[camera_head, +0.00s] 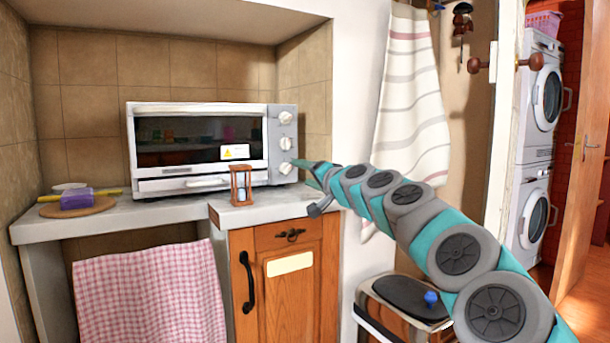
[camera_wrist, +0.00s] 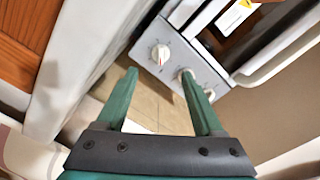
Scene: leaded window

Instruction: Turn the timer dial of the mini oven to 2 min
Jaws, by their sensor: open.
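The white mini oven (camera_head: 200,106) stands on the counter, door closed, with a grey panel of three round white dials at its right side. The lowest dial (camera_head: 286,168) is nearest my gripper (camera_head: 303,172). I cannot read which dial is the timer. In the wrist view my gripper (camera_wrist: 157,71) is open and empty, its two green fingers pointing at the panel. One dial (camera_wrist: 160,54) with a small red mark shows just beyond the gap between the fingertips, apparently untouched. A second dial (camera_wrist: 185,73) is partly behind the right fingertip.
An hourglass (camera_head: 241,186) stands on the counter in front of the oven. A round board (camera_head: 78,208) with a purple item lies at the left. A wooden cabinet (camera_head: 290,290) is below. A lidded bin (camera_head: 400,298) stands under my arm.

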